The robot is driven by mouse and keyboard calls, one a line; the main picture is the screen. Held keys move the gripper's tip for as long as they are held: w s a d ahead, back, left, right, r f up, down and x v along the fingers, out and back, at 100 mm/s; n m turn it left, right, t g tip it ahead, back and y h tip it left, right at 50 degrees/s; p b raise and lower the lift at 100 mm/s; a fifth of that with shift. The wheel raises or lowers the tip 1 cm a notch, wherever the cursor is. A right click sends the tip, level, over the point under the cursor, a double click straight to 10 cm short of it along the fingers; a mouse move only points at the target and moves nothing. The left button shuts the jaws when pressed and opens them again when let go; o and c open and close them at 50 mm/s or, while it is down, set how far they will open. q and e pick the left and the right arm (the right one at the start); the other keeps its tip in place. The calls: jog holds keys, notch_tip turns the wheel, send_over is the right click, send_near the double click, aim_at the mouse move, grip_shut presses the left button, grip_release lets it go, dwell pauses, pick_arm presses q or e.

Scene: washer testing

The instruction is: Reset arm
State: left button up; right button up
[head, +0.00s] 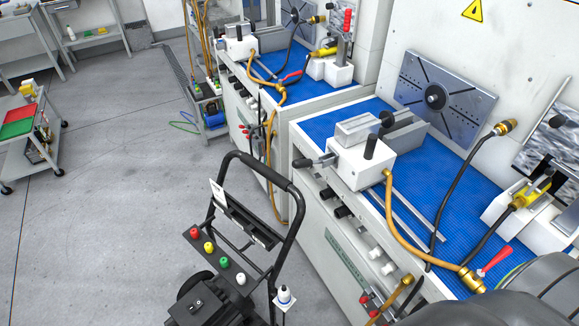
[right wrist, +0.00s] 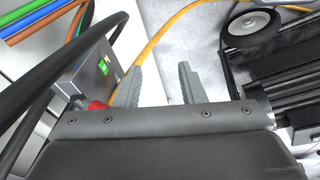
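My right gripper (right wrist: 160,70) shows in the right wrist view with its two grey fingers apart. Nothing is held between them; pale floor and a yellow hose (right wrist: 150,50) show behind. In the head view, a dark rounded part at the lower right corner looks like my right arm, and its gripper is not visible there. My left gripper is in neither view.
A washer test bench (head: 330,232) with a blue mat (head: 455,185) fills the right side. A black-handled cart (head: 290,195) stands in front of it. A trolley with red and green trays (head: 18,120) is at the left. Grey floor between is clear.

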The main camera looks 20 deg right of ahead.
jog(key=s+a+f+b, duration=0.1)
jog(key=s+f, duration=0.9)
jog(key=s, duration=0.1)
jog(key=shift+s+f+g, duration=0.15)
jog(key=shift+f+g, duration=0.15)
jog(key=shift+g, duration=0.1)
jog(key=shift+s, duration=0.15)
